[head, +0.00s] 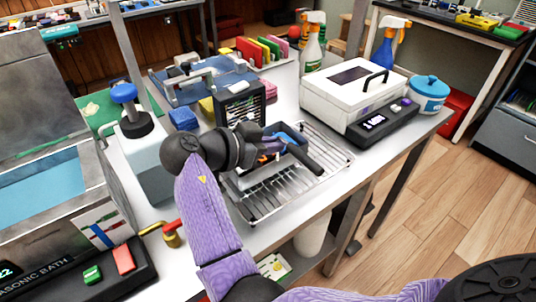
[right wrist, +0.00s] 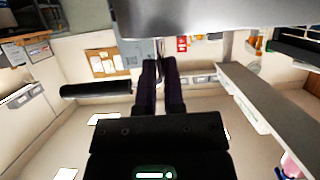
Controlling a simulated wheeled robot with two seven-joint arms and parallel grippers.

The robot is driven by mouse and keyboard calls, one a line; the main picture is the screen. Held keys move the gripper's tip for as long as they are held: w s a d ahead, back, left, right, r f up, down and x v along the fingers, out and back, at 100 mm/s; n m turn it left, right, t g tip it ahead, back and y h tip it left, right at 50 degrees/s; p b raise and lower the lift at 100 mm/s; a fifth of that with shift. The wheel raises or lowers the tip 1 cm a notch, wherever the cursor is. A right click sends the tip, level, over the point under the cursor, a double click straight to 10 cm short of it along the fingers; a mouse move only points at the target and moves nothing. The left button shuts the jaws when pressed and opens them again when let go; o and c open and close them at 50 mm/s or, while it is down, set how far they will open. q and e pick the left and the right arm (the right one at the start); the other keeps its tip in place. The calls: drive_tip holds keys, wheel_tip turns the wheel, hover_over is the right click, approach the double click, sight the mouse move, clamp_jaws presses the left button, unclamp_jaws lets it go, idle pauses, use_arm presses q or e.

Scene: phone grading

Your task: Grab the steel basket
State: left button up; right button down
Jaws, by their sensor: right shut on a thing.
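My right gripper (head: 272,143) is over the wire drying rack, pointing to the right in the head view. It is shut on what looks like the black handle (head: 302,150) of the steel basket (head: 250,180). Only parts of the basket show under my wrist, with some orange inside. I cannot tell whether it rests on the rack or hangs just above it. In the right wrist view, my two dark fingers (right wrist: 160,88) are close together and a black bar (right wrist: 95,90) sticks out to their left. My left gripper is not in view.
The wire rack (head: 318,150) lies on the steel bench. The ultrasonic bath (head: 60,225) stands at left, beside a blue-capped bottle (head: 150,160). A black display box (head: 243,105) stands behind my gripper. A white lidded case (head: 345,90) and blue-lidded tub (head: 428,95) stand at right.

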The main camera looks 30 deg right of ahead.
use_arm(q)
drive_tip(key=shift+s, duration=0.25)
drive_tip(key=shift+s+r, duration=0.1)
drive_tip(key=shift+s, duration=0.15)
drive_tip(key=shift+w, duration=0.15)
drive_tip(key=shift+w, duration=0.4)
